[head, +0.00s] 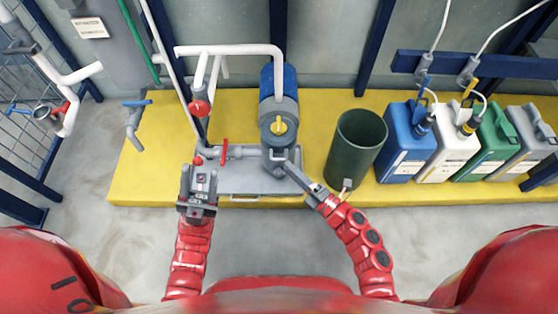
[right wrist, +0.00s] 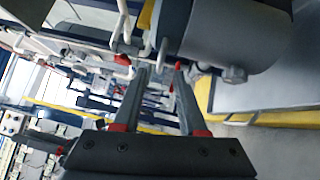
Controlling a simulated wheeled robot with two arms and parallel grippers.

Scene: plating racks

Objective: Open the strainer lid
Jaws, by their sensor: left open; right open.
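The grey strainer body (head: 282,108) stands below the blue motor, and its lid carries a yellow knob (head: 279,127). My right gripper (head: 287,168) is open, with its fingertips close to the lower front of the strainer. In the right wrist view, my gripper's two fingers (right wrist: 160,68) are apart, pointing toward a small light-coloured bar (right wrist: 162,52) beside the dark grey cylinder (right wrist: 235,38). I cannot tell whether they touch it. My left gripper (head: 198,180) is open, left of the pump and near the red-handled valve. Whether the lid is open is not clear.
A red valve handle (head: 224,150) and white pipes (head: 230,50) rise left of the strainer. A dark green bin (head: 357,145) stands to its right, then several coloured canisters (head: 405,140). The yellow platform (head: 145,180) has free room at left.

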